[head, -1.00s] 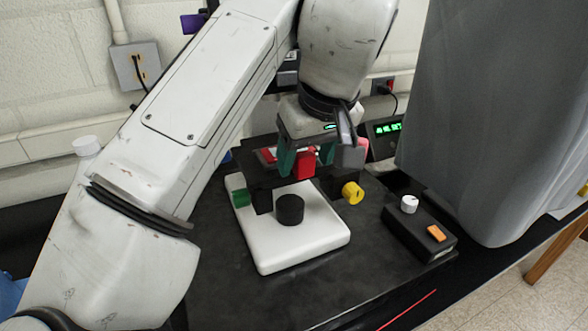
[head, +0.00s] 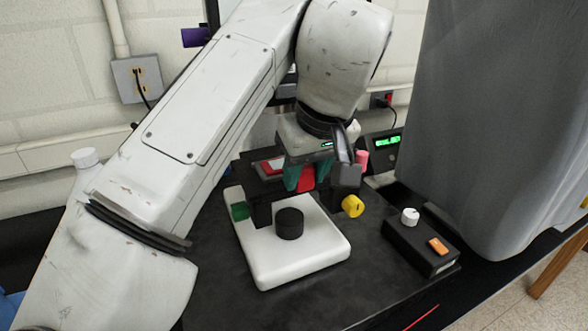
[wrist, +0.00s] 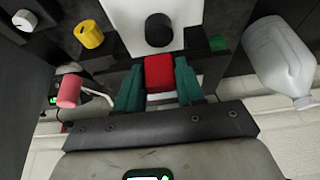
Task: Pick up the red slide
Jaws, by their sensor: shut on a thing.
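My gripper (head: 307,183) has two green fingers and points down over the black part of a device with a white base (head: 305,262). It is shut on a red block, which I take to be the red slide (head: 308,177). In the wrist view the red slide (wrist: 159,73) sits between the two fingers of my gripper (wrist: 159,82), one on each side. I cannot tell whether the slide is clear of the black part beneath it. The fingers hide its sides.
A black round knob (head: 289,223) stands in front on the white base. A green block (head: 239,211) is left, a yellow knob (head: 353,206) right. A black box with an orange switch (head: 438,246) is farther right. A grey column (head: 490,110) limits room there.

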